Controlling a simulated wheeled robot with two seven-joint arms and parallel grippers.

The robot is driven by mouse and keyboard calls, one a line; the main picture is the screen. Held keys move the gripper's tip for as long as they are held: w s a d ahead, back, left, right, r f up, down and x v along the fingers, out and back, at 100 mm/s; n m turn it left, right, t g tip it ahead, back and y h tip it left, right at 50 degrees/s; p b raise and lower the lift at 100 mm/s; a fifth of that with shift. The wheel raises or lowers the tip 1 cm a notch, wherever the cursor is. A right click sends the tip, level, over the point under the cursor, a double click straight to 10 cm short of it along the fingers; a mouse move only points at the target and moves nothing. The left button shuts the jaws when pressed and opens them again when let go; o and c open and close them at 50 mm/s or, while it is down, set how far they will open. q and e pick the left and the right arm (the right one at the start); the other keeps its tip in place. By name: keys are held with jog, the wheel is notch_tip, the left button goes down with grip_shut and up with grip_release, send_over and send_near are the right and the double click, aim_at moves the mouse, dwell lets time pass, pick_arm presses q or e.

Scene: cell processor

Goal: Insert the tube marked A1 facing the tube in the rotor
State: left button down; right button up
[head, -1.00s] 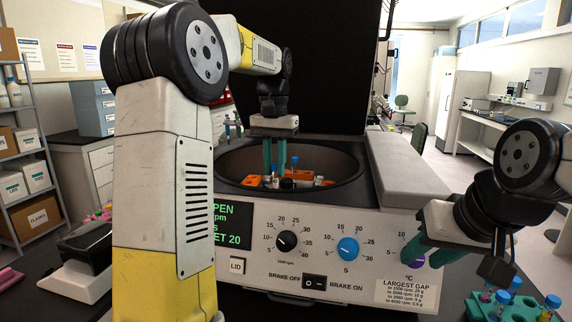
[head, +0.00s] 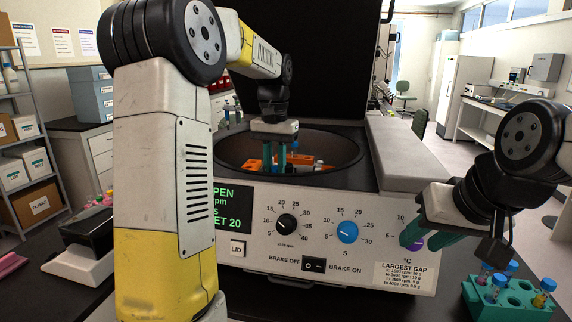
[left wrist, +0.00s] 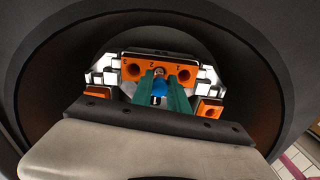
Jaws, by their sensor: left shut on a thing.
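My left gripper (head: 276,158) reaches down into the centrifuge's round bowl. In the left wrist view its green fingers (left wrist: 163,96) are shut on a blue-capped tube (left wrist: 159,88). The tube is over the rotor's orange holder (left wrist: 132,70), between two open holes; how deep it sits is hidden. No A1 mark is legible. In the head view, orange rotor parts (head: 304,160) and small caps show beside the fingers. My right gripper (head: 425,240) hangs empty in front of the centrifuge's right side, its teal fingers apart, near the purple knob.
A teal rack (head: 483,301) with blue-capped tubes stands at the lower right. The centrifuge's front panel (head: 330,215) and raised black lid (head: 320,60) bound the bowl. A black-and-white device (head: 85,245) stands at left.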

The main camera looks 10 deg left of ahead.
pick_arm(q)
jog(key=shift+f, duration=0.45)
dwell(0.3)
jog(key=c, duration=1.2)
grip_release()
jog(key=shift+r, duration=3.9)
